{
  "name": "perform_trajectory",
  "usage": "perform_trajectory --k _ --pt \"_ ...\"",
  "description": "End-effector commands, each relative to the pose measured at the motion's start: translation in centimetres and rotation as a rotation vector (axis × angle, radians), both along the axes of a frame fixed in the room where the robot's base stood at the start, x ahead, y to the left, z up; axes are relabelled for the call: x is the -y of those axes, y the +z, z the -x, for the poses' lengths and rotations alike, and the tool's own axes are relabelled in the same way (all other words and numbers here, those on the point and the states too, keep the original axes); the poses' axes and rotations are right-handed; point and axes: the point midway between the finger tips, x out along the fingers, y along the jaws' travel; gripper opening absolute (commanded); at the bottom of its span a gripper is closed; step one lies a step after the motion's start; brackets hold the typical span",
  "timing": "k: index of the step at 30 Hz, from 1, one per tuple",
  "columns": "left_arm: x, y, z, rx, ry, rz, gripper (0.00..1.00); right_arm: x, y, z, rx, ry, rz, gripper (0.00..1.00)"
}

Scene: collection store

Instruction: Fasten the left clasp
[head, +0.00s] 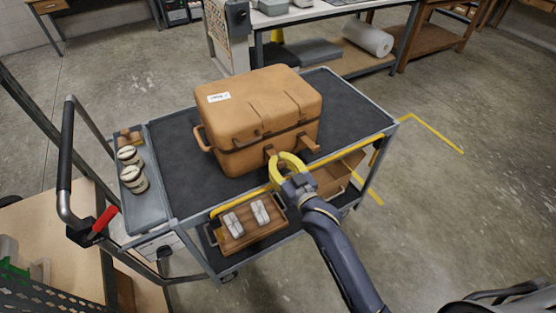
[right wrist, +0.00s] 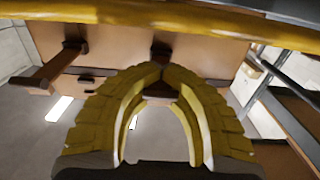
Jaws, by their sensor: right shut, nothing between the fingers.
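A tan case (head: 262,105) with a white label stands closed-looking on the cart's dark mat. Its left clasp (head: 270,152) is on the front face, partly hidden by my right gripper (head: 286,160). The right clasp (head: 307,143) juts out from the front. In the right wrist view, the right gripper (right wrist: 160,70) is shut and empty, its yellow fingertips touching each other in front of the case (right wrist: 200,55). A dark clasp part (right wrist: 161,50) shows just behind the tips; contact cannot be told. Another clasp (right wrist: 45,72) sticks out at the left. My left gripper is out of view.
The cart (head: 190,190) has a yellow front rail (head: 355,147) close under the gripper. A wooden tray (head: 237,240) with pale items sits on the shelf below. The mat right of the case is clear.

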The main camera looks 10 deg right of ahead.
Motion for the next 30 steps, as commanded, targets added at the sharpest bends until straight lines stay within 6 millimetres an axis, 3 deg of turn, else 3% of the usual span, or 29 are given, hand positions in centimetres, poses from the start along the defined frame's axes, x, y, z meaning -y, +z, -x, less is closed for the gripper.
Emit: perform_trajectory --k 30 --pt "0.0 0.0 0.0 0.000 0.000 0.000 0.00 -0.5 3.1 -1.0 -0.448 0.001 0.177 0.00"
